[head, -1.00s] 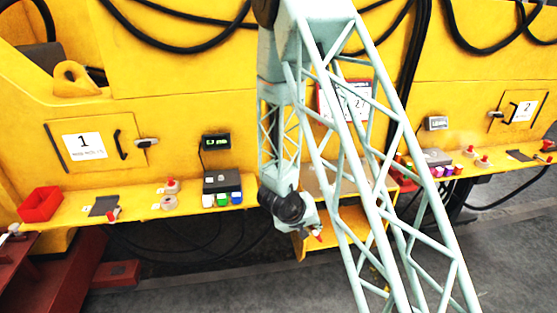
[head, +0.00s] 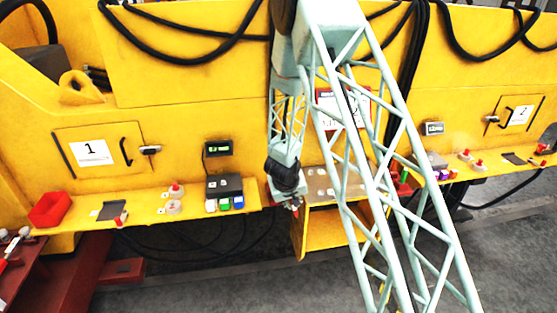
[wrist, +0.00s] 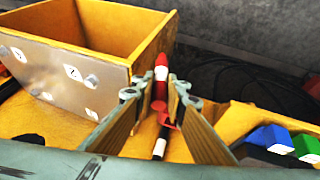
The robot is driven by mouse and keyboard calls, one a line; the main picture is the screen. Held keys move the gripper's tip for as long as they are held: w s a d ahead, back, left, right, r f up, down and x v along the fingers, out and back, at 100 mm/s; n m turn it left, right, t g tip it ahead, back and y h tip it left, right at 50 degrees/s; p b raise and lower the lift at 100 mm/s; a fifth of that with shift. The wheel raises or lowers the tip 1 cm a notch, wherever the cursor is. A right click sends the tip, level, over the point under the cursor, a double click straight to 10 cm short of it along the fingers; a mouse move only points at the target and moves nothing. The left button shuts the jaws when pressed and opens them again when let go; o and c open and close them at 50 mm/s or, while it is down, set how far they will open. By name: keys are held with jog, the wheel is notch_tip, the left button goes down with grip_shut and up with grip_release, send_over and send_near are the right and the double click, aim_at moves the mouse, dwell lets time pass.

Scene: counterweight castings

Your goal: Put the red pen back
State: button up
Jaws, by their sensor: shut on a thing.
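The red pen (wrist: 161,72) stands between the two fingers of my gripper (wrist: 156,93) in the wrist view. Its upper end is red, with red, black and white parts lower down. My gripper is shut on it. In the head view my gripper (head: 292,204) hangs at the right end of the left yellow shelf, beside the yellow box with a metal plate (head: 318,190). The pen is too small to make out clearly there. In the wrist view the open yellow box (wrist: 125,28) is at the upper left, its labelled metal plate (wrist: 50,75) facing the camera.
White, blue and green blocks (head: 224,204) sit by a dark device on the left shelf (head: 150,206); they also show at right in the wrist view (wrist: 270,138). Black cables hang on the yellow wall. Another shelf is at right.

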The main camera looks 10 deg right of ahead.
jog(key=w+a+r+n+y+p, duration=0.1)
jog(key=w+r+y+p, duration=0.1)
jog(key=w+r+p, duration=0.2)
jog(key=w+a+r+n+y+p, duration=0.1)
jog(key=w+r+p, duration=0.4)
jog(key=w, duration=0.5)
jog(key=shift+w+a+g+y+p, duration=0.35)
jog(key=shift+a+g+y+p, duration=0.05)
jog(key=shift+a+p, duration=0.15)
notch_tip(320, 180, down, 7)
jog(key=b, duration=0.4)
jog(key=shift+r, duration=0.2)
jog(key=shift+f+b, duration=0.6)
jog(key=shift+b, duration=0.3)
dwell(1.1)
jog(key=o, duration=0.8)
jog(key=shift+o, duration=0.2)
jog(key=shift+r, duration=0.15)
